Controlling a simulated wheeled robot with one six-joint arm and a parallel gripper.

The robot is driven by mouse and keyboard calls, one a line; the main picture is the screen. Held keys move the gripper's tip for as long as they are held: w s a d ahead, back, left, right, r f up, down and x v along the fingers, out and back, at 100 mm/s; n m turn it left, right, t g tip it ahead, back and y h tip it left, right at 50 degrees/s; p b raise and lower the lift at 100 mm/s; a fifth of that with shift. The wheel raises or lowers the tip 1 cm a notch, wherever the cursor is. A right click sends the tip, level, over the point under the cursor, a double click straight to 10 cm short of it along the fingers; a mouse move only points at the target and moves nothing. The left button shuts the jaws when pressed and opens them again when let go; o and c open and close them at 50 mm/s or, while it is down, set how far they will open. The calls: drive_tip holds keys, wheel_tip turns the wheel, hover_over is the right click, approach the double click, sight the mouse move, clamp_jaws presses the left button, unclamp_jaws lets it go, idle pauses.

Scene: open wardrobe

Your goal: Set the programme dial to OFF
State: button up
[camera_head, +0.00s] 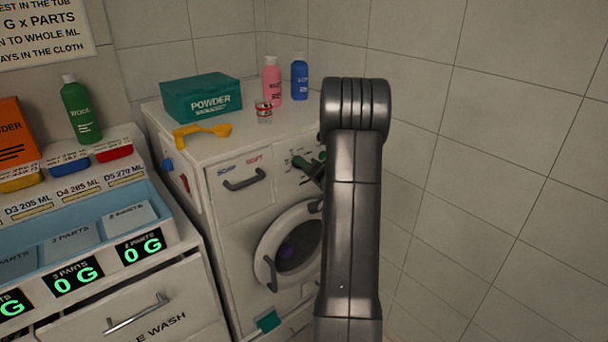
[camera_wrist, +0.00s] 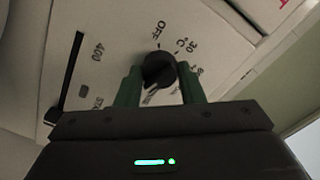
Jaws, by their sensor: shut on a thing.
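The programme dial (camera_wrist: 157,67) is a round black knob on the pale panel of the washing machine (camera_head: 228,205). OFF is printed above it in the wrist view, with 30 °C to the upper right and further marks partly hidden at right. A pale strip shows at the dial's lower side; I cannot tell for sure where the dial points. My gripper (camera_wrist: 159,72) has its two green fingers on either side of the dial and is shut on it. In the head view my gripper (camera_head: 312,167) is at the machine's panel, and my arm hides the dial.
A powder box (camera_head: 202,98), yellow scoop (camera_head: 203,131), small glass (camera_head: 264,112), pink bottle (camera_head: 272,82) and blue bottle (camera_head: 299,79) stand on the machine. The round door (camera_head: 268,250) is below the panel. A dosing unit (camera_head: 170,240) is at left; a tiled wall (camera_head: 480,150) closes the right.

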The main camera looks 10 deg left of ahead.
drive_tip(key=m+b, duration=2.5)
drive_tip(key=b, duration=1.1)
drive_tip(key=shift+f+m, duration=0.1)
drive_tip(key=shift+m, duration=0.2)
idle(0.6)
idle(0.3)
drive_tip(key=o, duration=1)
